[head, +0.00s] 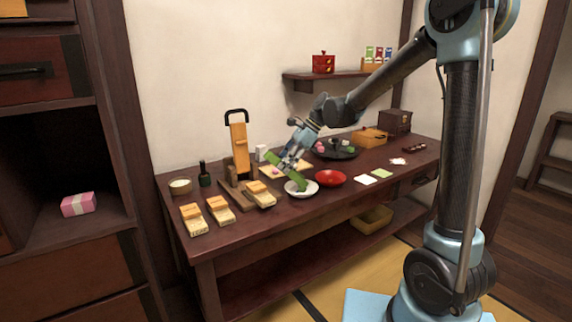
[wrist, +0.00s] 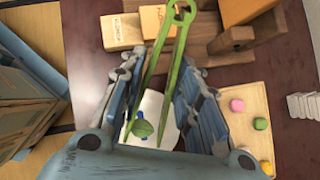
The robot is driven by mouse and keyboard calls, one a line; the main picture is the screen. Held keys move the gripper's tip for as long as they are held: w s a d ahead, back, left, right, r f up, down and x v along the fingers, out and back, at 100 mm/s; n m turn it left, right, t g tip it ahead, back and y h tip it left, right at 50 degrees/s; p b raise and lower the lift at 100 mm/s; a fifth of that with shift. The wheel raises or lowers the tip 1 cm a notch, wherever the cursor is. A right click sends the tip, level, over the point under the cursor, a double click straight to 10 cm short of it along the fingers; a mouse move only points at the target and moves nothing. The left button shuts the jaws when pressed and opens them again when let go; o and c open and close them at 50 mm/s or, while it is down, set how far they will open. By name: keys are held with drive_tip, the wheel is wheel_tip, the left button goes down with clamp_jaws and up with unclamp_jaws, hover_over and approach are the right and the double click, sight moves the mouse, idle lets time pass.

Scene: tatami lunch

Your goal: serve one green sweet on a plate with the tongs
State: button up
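Green tongs (wrist: 171,75) sit between the fingers of my gripper (wrist: 160,85), with a finger along each side. In the head view my gripper (head: 291,160) holds the tongs (head: 284,168) tilted, low end over a white plate (head: 311,190). The plate also shows behind the tongs in the wrist view (wrist: 152,106). A small green leaf-like shape (wrist: 143,128) shows near the low end; I cannot tell whether it is a sweet or a tong tip. A wooden board (wrist: 242,88) holds pink and yellowish sweets.
A red plate (head: 331,178) stands right of the white one. Wooden boxes (head: 220,211) line the front left, with a tall wooden stand (head: 240,150) behind them. White and green squares (head: 366,179) lie to the right. A wooden box (head: 369,138) stands at the back.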

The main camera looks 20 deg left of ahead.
wheel_tip(320, 180, up, 10)
idle(0.9)
